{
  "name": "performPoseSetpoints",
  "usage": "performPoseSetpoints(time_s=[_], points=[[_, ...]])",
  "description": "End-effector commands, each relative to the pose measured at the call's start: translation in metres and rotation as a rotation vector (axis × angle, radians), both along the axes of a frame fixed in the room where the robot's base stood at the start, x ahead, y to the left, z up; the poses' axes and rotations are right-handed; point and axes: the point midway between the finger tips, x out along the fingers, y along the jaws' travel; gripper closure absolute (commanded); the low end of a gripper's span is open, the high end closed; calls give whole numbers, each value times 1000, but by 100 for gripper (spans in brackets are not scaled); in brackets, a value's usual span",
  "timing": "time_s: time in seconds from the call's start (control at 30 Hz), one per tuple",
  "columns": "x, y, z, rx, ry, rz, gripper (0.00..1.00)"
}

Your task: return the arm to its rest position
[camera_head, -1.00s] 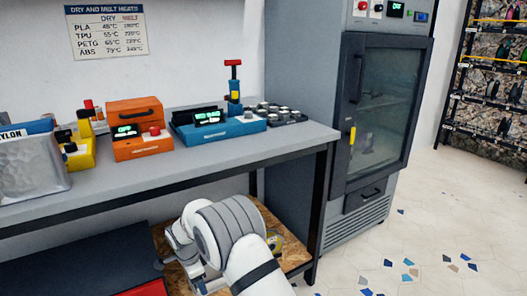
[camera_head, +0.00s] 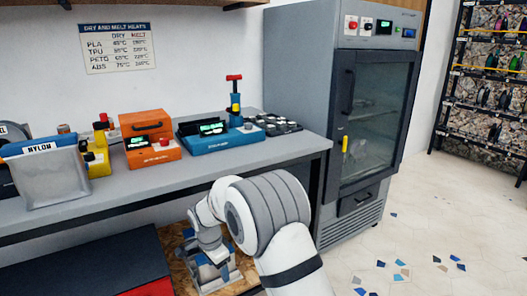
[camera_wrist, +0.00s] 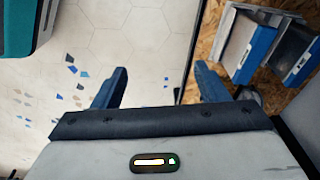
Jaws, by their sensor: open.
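In the wrist view, my gripper (camera_wrist: 160,86) has its two blue fingers spread wide, with nothing between them. Pale tiled floor shows past the gap. In the head view, my white and grey arm (camera_head: 268,210) is bent in front of the workbench (camera_head: 300,160). Its far end reaches down beside the wooden lower shelf (camera_head: 250,272), below the bench top. The fingers are hard to make out there.
A drying cabinet (camera_head: 372,105) stands right of the bench. A nylon bin (camera_head: 50,180), an orange box (camera_head: 150,150) and a blue device (camera_head: 222,138) stand on the bench. In the wrist view, blue and silver items (camera_wrist: 262,52) lie on wood at right. Floor at right looks open.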

Motion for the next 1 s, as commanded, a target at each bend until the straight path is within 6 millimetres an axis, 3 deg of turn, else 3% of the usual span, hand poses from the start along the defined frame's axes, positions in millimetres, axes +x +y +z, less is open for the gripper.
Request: performPoseSetpoints(time_s=[0.03, 0.27, 0.5, 0.8, 1.0], points=[[-1, -14, 32, 5, -4, 19, 33], [-30, -93, 161, 15, -15, 185, 33], [-92, -177, 280, 15, -36, 391, 33], [-195, -255, 388, -13, -74, 651, 33], [-253, -281, 421, -40, -95, 790, 33]])
